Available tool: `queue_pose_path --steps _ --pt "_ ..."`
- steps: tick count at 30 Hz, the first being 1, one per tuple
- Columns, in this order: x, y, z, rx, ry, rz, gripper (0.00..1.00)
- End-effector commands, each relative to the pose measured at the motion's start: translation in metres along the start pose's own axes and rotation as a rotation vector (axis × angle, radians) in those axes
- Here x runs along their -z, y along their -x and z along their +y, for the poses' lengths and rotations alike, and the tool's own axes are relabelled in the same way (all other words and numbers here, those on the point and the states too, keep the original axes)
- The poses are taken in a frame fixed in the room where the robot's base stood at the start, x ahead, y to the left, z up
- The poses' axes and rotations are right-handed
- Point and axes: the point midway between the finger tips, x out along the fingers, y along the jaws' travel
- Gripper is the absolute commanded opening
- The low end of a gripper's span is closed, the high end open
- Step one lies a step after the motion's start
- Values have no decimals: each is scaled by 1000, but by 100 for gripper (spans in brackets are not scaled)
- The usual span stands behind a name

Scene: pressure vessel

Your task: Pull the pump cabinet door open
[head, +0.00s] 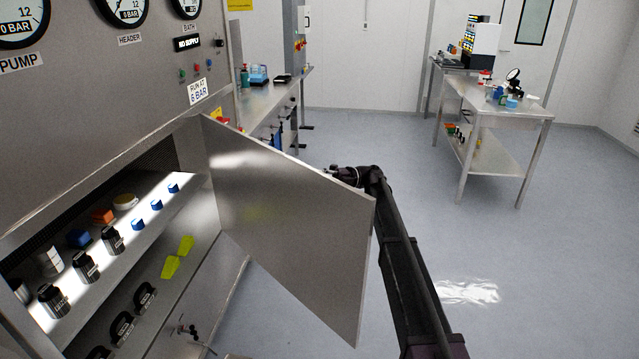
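The pump cabinet door (285,215) is a flat grey metal panel. It stands swung well out from the pump cabinet (75,135), so the inside is exposed. My gripper (344,174) is at the upper edge of the door, near its outer corner, on the far side. The door hides part of the gripper and its fingertips. I cannot tell whether the fingers touch the door or grip anything. No door handle shows from this side.
Inside the cabinet, a lit shelf (150,222) holds dark fittings, blue knobs and an orange piece. Gauges (126,8) are above. A side bench (272,97) stands behind the door. A table (497,108) is at the back right. The floor (540,270) at right is clear.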

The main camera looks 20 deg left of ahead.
Motion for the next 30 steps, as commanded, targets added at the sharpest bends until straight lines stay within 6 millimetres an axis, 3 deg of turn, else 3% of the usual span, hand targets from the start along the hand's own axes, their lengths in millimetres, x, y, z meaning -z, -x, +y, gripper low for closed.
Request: queue_pose_path --steps 1,3,12,17,23,24,30 --pt "0 0 0 -1 1 -3 15" --pt "-1 1 -1 -5 3 -16 0" --pt "-14 11 -6 -61 27 -181 0" --pt "-21 22 4 -127 44 -334 0" --pt "-22 53 29 -260 56 -571 0" --pt "-22 62 34 -289 56 -627 3" --pt "-13 113 52 -437 37 -900 0"
